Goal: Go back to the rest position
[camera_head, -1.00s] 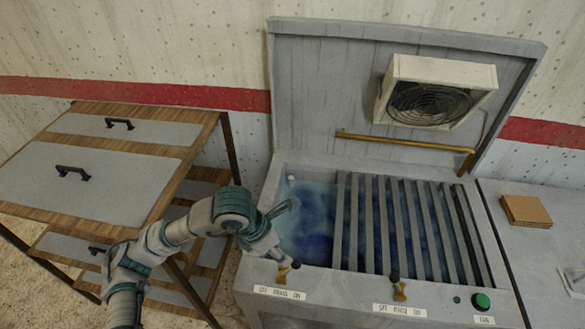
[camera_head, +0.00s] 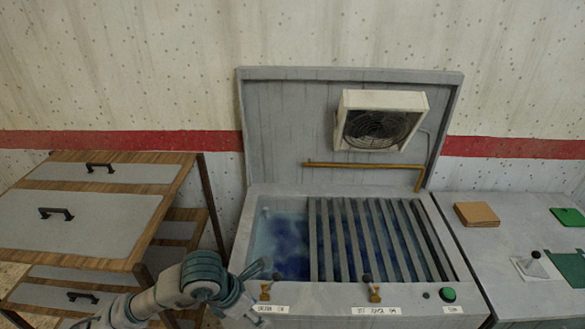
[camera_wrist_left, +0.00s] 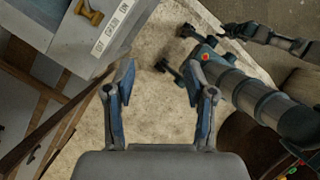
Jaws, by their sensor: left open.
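My left gripper (camera_head: 262,271) is in front of the front-left corner of the grey tank unit (camera_head: 325,297) in the head view. It is low, close to a brass lever (camera_head: 265,291), and whether they touch cannot be told. In the left wrist view the two fingers of my left gripper (camera_wrist_left: 158,82) are spread apart with nothing between them, over the pale floor (camera_wrist_left: 150,105). A brass lever on the tank front (camera_wrist_left: 90,14) shows at the top left there. My right gripper cannot be made out in the head view.
The tank holds blue liquid (camera_head: 283,245) beside a slatted rack (camera_head: 352,245). Its raised lid (camera_head: 285,125) carries a fan box (camera_head: 379,119). A drawer cabinet (camera_head: 70,222) stands left. A grey counter (camera_head: 490,255) at right holds a brown block (camera_head: 477,214). A green button (camera_head: 448,294) is on the tank front.

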